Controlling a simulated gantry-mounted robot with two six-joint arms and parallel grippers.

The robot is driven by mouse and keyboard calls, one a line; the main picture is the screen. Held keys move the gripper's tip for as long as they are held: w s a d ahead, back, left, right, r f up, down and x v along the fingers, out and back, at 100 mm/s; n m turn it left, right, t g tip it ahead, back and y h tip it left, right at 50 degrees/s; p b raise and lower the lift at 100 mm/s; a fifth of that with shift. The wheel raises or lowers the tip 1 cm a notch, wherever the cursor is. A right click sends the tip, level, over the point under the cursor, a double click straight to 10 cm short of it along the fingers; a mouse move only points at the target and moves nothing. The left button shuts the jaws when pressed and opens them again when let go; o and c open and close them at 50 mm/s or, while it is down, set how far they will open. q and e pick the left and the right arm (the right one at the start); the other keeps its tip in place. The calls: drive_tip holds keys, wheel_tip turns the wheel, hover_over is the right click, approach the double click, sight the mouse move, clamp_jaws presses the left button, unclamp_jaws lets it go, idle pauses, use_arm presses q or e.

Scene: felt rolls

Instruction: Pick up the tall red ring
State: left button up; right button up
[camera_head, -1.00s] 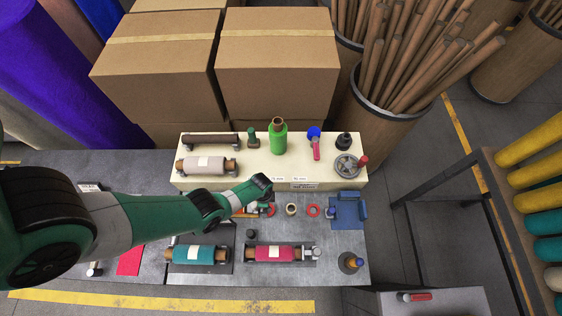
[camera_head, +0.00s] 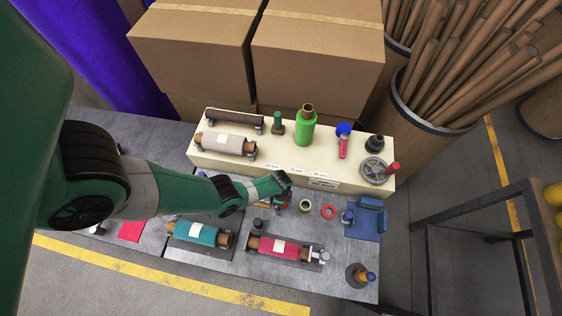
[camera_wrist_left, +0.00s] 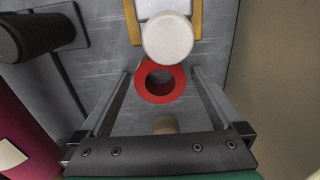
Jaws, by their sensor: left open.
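The tall red ring (camera_wrist_left: 161,84) stands on the grey table, hole facing up, in the left wrist view. My left gripper (camera_wrist_left: 160,74) is open, with one finger on each side of the ring; I cannot tell whether they touch it. In the head view my left gripper (camera_head: 284,192) is over the table near the cream block, and it partly hides red parts beneath it. A flatter red ring (camera_head: 328,212) lies to its right. My right gripper is not in view.
A white round knob (camera_wrist_left: 168,38) is close to the ring. A tan ring (camera_head: 305,205) sits between the gripper and the flat red ring. The cream block (camera_head: 290,168) carries a green bottle (camera_head: 305,127). A red roll (camera_head: 279,248) lies in front.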

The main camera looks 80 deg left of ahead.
use_arm(q)
clamp_jaws()
idle(0.3)
drive_tip(key=shift+r, duration=0.1)
